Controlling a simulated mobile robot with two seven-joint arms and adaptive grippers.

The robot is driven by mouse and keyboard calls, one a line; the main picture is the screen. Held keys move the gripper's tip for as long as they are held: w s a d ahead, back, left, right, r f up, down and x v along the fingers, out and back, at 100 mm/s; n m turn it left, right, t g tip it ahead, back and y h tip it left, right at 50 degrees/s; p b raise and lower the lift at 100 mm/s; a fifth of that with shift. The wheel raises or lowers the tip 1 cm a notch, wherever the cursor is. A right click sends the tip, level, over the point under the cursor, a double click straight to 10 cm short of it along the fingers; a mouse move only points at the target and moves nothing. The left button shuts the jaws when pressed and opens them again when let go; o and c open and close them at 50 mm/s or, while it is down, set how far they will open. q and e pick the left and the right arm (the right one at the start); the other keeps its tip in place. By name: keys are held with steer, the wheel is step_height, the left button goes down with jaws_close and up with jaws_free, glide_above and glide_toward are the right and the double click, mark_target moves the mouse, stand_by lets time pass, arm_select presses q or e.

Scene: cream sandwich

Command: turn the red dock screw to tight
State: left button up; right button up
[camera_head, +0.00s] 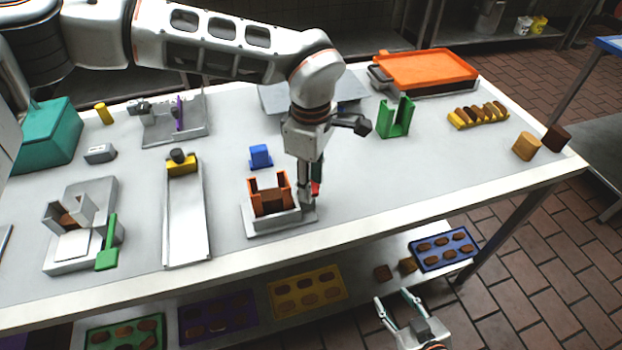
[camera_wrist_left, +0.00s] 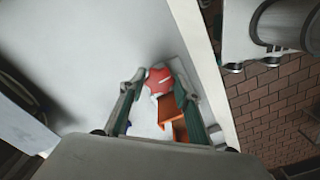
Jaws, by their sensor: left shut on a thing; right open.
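The red dock screw (camera_wrist_left: 158,81) shows in the left wrist view as a red knob with a pale mark, between my left gripper's fingertips (camera_wrist_left: 152,84). In the head view a small red part of the screw (camera_head: 316,188) shows beside my left gripper (camera_head: 309,193), which points down at the right side of the orange dock (camera_head: 270,208). My left gripper is shut on the red screw. The orange dock also shows below the screw in the left wrist view (camera_wrist_left: 171,107). My right gripper (camera_head: 398,300) is open and empty, low in front of the table.
A blue block (camera_head: 260,156) stands behind the dock. A green U-shaped holder (camera_head: 395,118) and an orange tray (camera_head: 426,70) stand toward the back right. A long metal slide (camera_head: 187,220) lies to the left. The tabletop right of the dock is clear.

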arm_select(q)
steer(key=shift+w+r, duration=0.1)
steer(key=shift+r, duration=0.05)
steer(key=o, duration=0.8)
step_height(320, 180, up, 12)
stand_by(0.7)
